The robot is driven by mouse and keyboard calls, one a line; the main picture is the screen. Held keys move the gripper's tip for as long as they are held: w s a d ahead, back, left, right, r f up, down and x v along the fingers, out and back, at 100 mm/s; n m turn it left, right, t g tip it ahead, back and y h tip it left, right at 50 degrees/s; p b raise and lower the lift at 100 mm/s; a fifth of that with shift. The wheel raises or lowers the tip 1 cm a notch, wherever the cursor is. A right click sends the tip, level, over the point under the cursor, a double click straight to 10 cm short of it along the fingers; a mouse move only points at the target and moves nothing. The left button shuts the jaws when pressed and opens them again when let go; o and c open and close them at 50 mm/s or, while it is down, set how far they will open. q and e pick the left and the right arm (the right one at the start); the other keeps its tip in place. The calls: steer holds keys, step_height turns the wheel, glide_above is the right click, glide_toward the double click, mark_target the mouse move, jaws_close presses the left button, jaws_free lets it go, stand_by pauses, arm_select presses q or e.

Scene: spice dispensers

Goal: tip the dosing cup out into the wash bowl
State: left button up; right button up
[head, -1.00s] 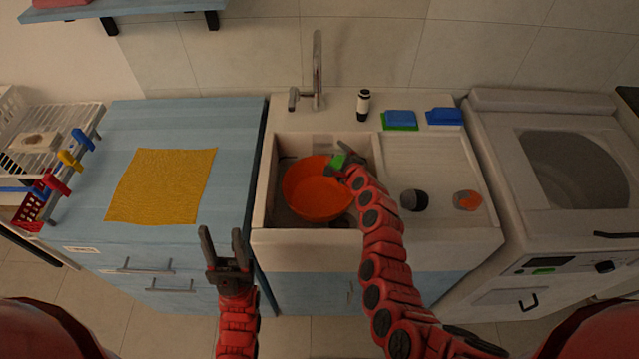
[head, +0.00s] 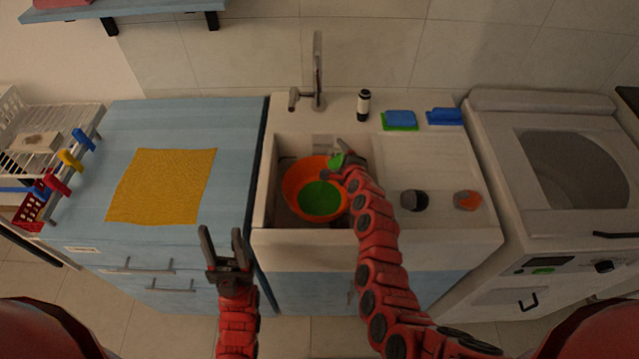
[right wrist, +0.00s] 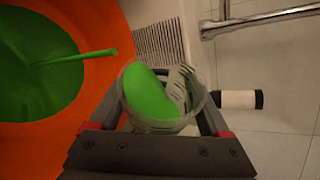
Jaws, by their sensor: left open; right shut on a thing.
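The wash bowl (head: 295,180) is orange and stands in the sink. A pool of green liquid lies in it, and the bowl also fills the left of the right wrist view (right wrist: 108,18). My right gripper (head: 345,158) is shut on the dosing cup (head: 335,162), at the bowl's upper right rim. In the right wrist view the clear cup (right wrist: 190,85) is tilted and holds green liquid. A thin green stream (right wrist: 85,56) shows over the bowl's pool. My left gripper (head: 224,250) is open and empty in front of the blue counter.
The sink (head: 260,195) walls surround the bowl, with a tap (head: 317,70) behind. A yellow cloth (head: 160,185) lies on the blue counter.

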mark_target(331, 153)
steer(key=shift+r+n+t+h+p, duration=0.3)
steer(key=shift+r+n+t+p, duration=0.15)
steer(key=shift+n, duration=0.25)
stand_by(1.1)
steer(key=shift+s+a+f+n+t+h+p, duration=0.2)
steer(key=shift+s+a+n+p, duration=0.15)
steer(key=shift+p, duration=0.2)
steer(key=shift+s+a+f+n+t+h+p, duration=0.15)
steer(key=shift+a+n+h+p, duration=0.1)
steer(key=shift+a+p, duration=0.25)
stand_by(0.4)
steer(key=shift+r+p, duration=0.45)
steer(key=shift+p, duration=0.3)
steer(key=shift+r+n+p, duration=0.5)
steer(key=shift+p, duration=0.3)
steer(key=shift+a+r+t, duration=0.15)
steer(key=shift+t, duration=0.15)
steer(key=shift+s+n, duration=0.1)
steer(key=shift+n, duration=0.2)
